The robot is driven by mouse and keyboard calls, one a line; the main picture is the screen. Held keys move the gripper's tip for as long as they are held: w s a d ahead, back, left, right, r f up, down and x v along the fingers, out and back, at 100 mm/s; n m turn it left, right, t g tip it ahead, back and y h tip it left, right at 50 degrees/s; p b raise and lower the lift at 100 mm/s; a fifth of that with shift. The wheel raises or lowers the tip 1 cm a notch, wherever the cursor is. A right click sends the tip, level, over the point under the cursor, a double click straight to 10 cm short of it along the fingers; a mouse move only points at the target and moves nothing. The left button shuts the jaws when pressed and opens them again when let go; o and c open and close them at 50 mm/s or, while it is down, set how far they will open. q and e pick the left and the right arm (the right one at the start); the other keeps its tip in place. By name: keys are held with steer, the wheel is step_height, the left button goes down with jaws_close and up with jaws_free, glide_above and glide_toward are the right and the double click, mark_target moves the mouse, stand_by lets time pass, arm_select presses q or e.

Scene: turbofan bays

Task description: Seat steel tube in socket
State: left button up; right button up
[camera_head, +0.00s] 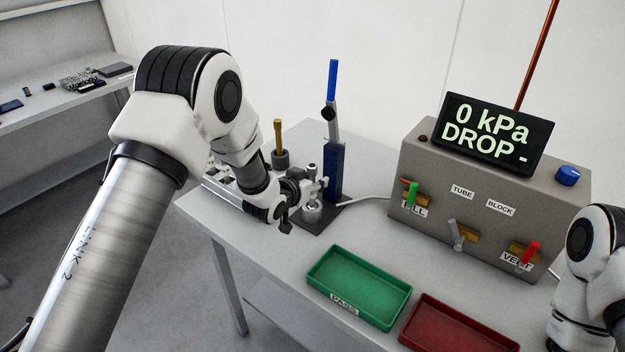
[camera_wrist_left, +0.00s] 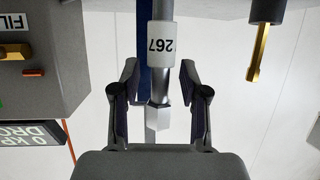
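The steel tube, with a white collar marked 267 and a hex end, stands between the fingers of my left gripper (camera_wrist_left: 157,72) in the left wrist view; its collar (camera_wrist_left: 160,44) shows clearly. That view looks upside down. A gap shows on each side of the tube, so the gripper is open and not clamped on it. In the head view my left gripper (camera_head: 305,190) is at the steel fitting (camera_head: 313,212) on the dark base plate. My gripper partly hides the tube there. I cannot tell how the tube's lower end sits. My right gripper is out of view.
A blue post with a blue-handled lever (camera_head: 333,130) stands close behind the gripper. A brass rod (camera_head: 278,135) stands in a grey holder to the left. A grey test box (camera_head: 480,215) stands right. Green (camera_head: 352,290) and red (camera_head: 450,330) trays lie in front.

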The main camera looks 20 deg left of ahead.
arm_select(q)
steer(key=shift+r, duration=0.15)
steer(key=b+v, duration=0.2)
steer(key=v, duration=1)
